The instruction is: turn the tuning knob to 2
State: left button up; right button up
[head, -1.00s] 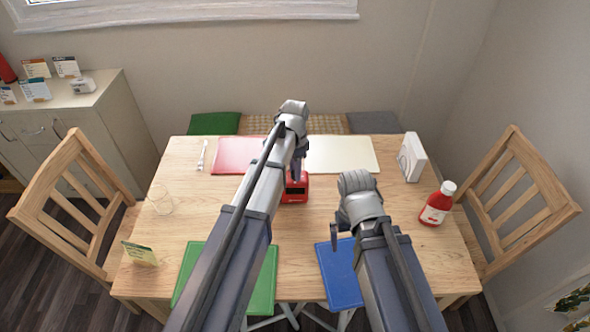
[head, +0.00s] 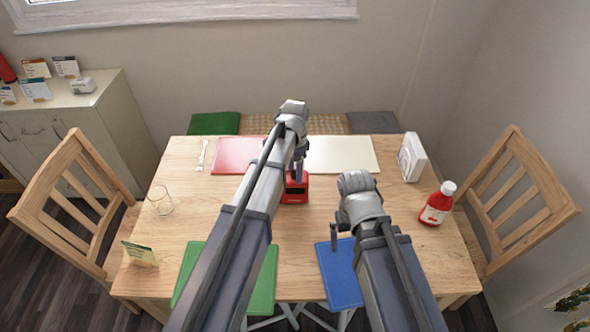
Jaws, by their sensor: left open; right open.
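A small red box-shaped device (head: 296,194) stands on the table near its middle, just right of my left forearm. Its tuning knob cannot be made out; the upper part of the device is partly covered by my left gripper. My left gripper (head: 299,170) is open, pointing down over or just behind the top of the device. Whether it touches the device or its knob cannot be told. My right gripper (head: 341,236) is open and empty, low over the table near the blue mat (head: 342,275), to the right of the device.
The wooden table (head: 200,215) also holds a red bottle (head: 436,206), a white holder (head: 412,158), a clear glass (head: 160,201), a card (head: 139,254) and a green mat (head: 203,265). Red (head: 232,155) and cream (head: 345,153) mats lie at the back. Chairs flank both sides.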

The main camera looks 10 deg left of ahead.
pick_arm(q)
jog(key=shift+r, duration=0.15)
notch_tip(320, 180, up, 8)
jog(key=p, duration=0.8)
jog(key=shift+f, duration=0.2)
jog(key=s+d+n, duration=0.3)
jog(key=s, duration=0.8)
jog(key=s+d+n+y, duration=0.1)
jog(key=s+d+n, duration=0.3)
jog(key=s, duration=0.7)
jog(key=shift+s+d, duration=0.1)
dwell(0.4)
